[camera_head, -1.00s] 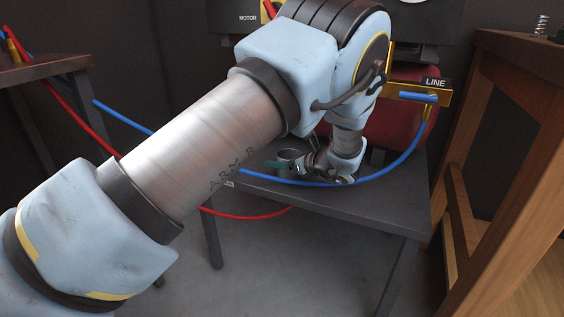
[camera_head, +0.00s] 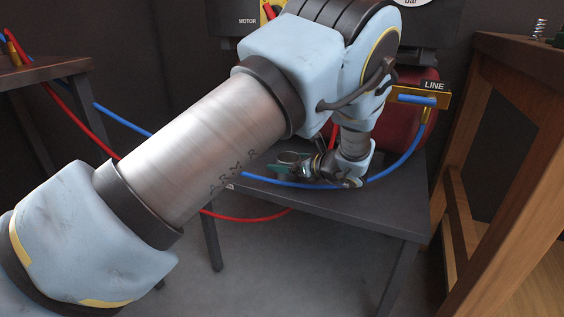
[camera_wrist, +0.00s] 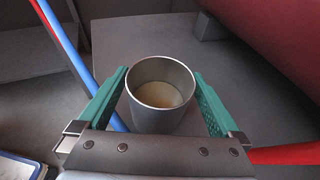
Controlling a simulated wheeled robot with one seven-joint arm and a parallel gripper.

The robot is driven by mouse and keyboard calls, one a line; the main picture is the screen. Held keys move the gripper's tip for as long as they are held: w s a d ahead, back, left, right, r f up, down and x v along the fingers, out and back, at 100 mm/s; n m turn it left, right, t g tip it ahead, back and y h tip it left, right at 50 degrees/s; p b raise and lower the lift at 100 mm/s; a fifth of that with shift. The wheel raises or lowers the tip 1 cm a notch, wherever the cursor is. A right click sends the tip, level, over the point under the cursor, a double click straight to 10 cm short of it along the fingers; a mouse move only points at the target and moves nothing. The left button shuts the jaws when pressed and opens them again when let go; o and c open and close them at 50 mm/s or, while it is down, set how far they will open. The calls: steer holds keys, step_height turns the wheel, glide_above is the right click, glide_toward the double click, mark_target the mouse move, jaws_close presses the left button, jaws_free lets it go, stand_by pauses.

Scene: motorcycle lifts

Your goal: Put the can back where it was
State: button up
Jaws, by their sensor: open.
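The can (camera_wrist: 158,117) is a grey metal cup, open at the top, with a pale tan content or bottom inside. It stands upright on the dark bench in the wrist view. My gripper (camera_wrist: 160,73) is open, with one green finger on each side of the can. I cannot tell whether either finger touches it. In the head view my gripper (camera_head: 290,168) is low over the bench and hides most of the can; only its rim area (camera_head: 289,155) shows.
The dark grey bench (camera_head: 350,208) has free room in front. A blue hose (camera_head: 400,163) arcs across the gripper area to the LINE bracket (camera_head: 434,87). Red hoses (camera_head: 245,218) hang nearby. A red rounded body (camera_wrist: 285,40) stands behind, and a wooden frame (camera_head: 500,150) at right.

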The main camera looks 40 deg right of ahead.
steer(key=p+v, duration=0.1)
steer(key=v, duration=0.8)
steer(key=shift+s+r, duration=0.1)
steer(key=shift+s, duration=0.25)
